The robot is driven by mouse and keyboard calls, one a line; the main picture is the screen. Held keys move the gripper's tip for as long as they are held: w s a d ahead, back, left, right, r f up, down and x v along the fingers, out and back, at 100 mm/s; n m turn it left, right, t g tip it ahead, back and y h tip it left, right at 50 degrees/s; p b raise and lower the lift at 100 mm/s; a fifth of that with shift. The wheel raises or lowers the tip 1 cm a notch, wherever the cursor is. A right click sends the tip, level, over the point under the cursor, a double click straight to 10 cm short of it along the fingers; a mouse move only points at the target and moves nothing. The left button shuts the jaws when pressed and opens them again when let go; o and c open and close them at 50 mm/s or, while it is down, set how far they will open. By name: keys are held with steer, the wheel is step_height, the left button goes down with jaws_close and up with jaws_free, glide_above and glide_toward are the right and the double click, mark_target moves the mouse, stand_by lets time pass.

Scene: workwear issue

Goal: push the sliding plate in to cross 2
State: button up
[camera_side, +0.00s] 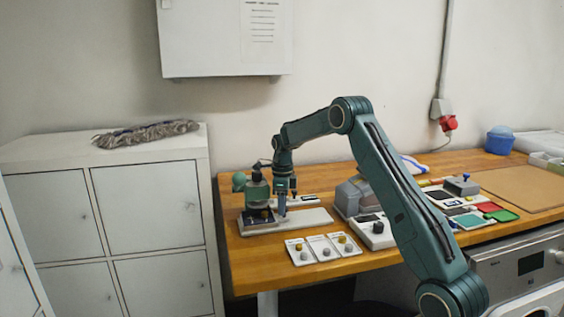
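A small press-like device with a green knob (239,181) and a green-grey head (257,190) stands at the left end of the wooden table. Under its head is a dark plate (262,222), which looks like the sliding plate, but I cannot be sure. A long pale base (308,217) runs out to the right of it. My gripper (283,208) points down just right of the head, low over the base. I cannot tell whether it touches the plate. Its fingers are too small to judge as open or shut. No cross marks can be made out.
Several white cards with round knobs or buttons (323,247) lie in front, near the table edge. A grey machine (356,195) and a white box with a dark knob (377,231) stand to the right. Coloured pads (488,207) and a brown board (520,188) lie further right.

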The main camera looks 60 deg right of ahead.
steer(key=shift+o, duration=1.2)
steer(key=shift+s, duration=0.1)
step_height(320, 180, up, 14)
